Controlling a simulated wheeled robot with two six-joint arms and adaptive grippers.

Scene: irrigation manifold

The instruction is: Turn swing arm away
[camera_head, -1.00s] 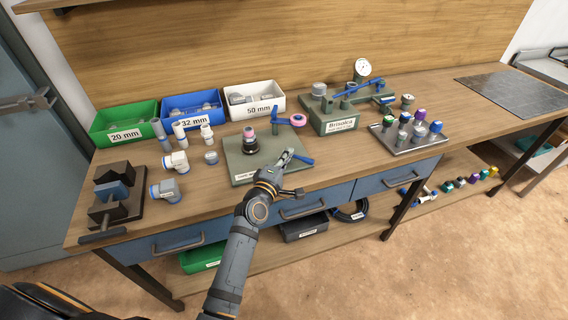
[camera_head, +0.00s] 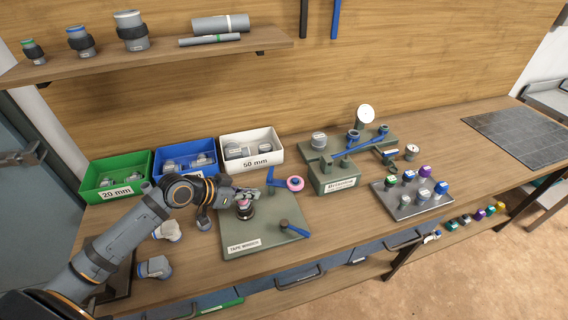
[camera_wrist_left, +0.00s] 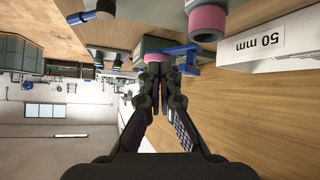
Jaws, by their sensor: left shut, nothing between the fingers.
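The tape winder is a green plate (camera_head: 240,247) on the bench. Its blue swing arm (camera_head: 271,180) stands at the back edge and carries a pink tape roll (camera_head: 295,183) out to the right. My left gripper (camera_head: 258,194) is shut and empty, just above and behind the spindle, left of the swing arm. In the left wrist view the closed fingers (camera_wrist_left: 158,72) point at the blue swing arm (camera_wrist_left: 180,50); whether they touch it I cannot tell. My right gripper is not in view.
A blue-handled lever (camera_head: 297,230) sits at the plate's front right. A white 50 mm bin (camera_head: 252,150) stands behind. The green pressure-test block (camera_head: 335,179) stands to the right.

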